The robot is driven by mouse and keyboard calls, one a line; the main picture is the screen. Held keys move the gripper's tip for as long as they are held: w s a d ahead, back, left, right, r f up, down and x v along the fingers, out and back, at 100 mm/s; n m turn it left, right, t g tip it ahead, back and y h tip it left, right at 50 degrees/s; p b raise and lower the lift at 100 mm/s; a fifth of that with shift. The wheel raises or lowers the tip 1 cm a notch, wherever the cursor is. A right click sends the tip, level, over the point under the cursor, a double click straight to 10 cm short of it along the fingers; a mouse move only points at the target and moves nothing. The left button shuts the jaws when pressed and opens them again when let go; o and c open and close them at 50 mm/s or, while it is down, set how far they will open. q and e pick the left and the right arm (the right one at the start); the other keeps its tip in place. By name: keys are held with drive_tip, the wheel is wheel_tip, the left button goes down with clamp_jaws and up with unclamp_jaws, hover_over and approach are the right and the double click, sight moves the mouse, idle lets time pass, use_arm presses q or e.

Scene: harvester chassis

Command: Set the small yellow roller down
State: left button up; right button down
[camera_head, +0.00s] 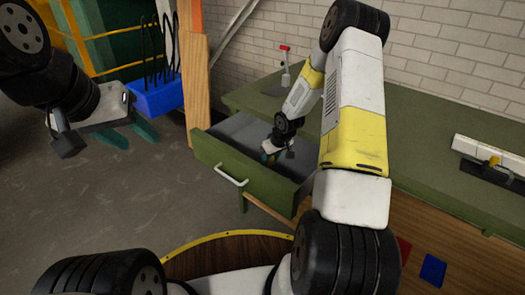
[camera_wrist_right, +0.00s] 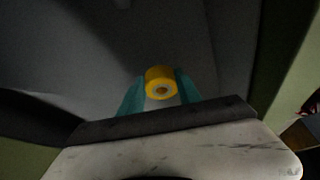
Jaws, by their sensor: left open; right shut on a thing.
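The small yellow roller (camera_wrist_right: 160,74) shows in the right wrist view as a short yellow cylinder with a pale ring and a hole in its end. It sits between the teal fingers of my right gripper (camera_head: 270,159), which is shut on it. In the head view this gripper reaches down into the open green drawer (camera_head: 232,178), and the roller is mostly hidden. I cannot tell whether the roller touches the drawer floor (camera_head: 243,128). My left gripper (camera_head: 132,136) is open and empty, in the air over the floor at left.
The drawer hangs out of a green workbench (camera_head: 440,180) along a white brick wall. A blue bin (camera_head: 157,98) and a wooden post (camera_head: 195,70) stand left of the drawer. A red-topped tool (camera_head: 285,68) stands on the bench. The grey floor at left is clear.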

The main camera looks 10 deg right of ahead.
sight(272, 162)
drive_tip(key=shift+f, duration=1.75)
drive_tip(key=shift+f, duration=0.1)
drive_tip(key=c, duration=0.8)
unclamp_jaws()
drive_tip(key=shift+c, duration=0.2)
